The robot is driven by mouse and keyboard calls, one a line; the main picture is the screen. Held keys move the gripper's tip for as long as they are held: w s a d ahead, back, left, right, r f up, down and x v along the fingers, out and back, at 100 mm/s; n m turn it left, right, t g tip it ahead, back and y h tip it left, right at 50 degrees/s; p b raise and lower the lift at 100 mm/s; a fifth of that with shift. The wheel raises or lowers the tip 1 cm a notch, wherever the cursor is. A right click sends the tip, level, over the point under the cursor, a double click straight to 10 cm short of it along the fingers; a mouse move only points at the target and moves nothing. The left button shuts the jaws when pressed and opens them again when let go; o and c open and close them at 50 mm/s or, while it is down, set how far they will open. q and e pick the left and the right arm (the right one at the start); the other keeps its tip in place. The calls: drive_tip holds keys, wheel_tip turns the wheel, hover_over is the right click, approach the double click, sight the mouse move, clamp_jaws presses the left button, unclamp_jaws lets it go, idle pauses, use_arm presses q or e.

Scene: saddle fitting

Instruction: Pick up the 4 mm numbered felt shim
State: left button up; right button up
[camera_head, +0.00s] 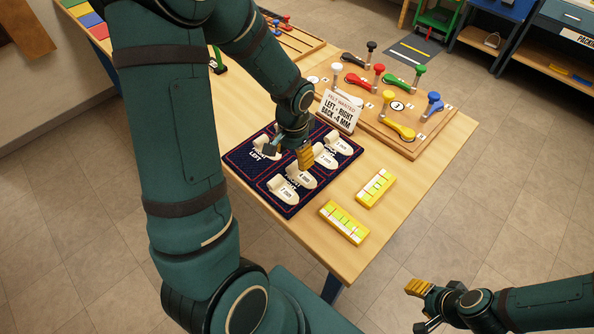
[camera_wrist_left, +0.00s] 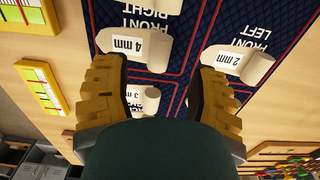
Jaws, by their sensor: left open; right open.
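The 4 mm felt shim (camera_wrist_left: 133,45) is a white rounded piece with a raised end, lying on the navy mat (camera_wrist_left: 192,64). In the head view this shim (camera_head: 302,178) lies just below my left fingertips. My left gripper (camera_head: 305,156) is open and empty, low over the mat. In the left wrist view, its open fingers (camera_wrist_left: 160,98) frame the 3 mm shim (camera_wrist_left: 138,100), partly hidden by the left finger. The 4 mm shim lies ahead of the left fingertip. The 2 mm shim (camera_wrist_left: 236,62) lies ahead of the right fingertip. My right gripper (camera_head: 420,306) is open and empty, off the table.
Two yellow gauges (camera_head: 344,222) (camera_head: 376,188) lie right of the mat on the wooden table (camera_head: 400,185). A card (camera_head: 340,110) stands behind the mat, before a board (camera_head: 410,143) with coloured levers. Another shim (camera_head: 284,190) lies at the mat's near corner.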

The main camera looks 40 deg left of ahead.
sight(294, 165)
use_arm(q)
wheel_tip(294, 165, down, 4)
drive_tip(key=shift+f+b, duration=0.1)
drive_tip(key=shift+b, duration=0.3)
clamp_jaws()
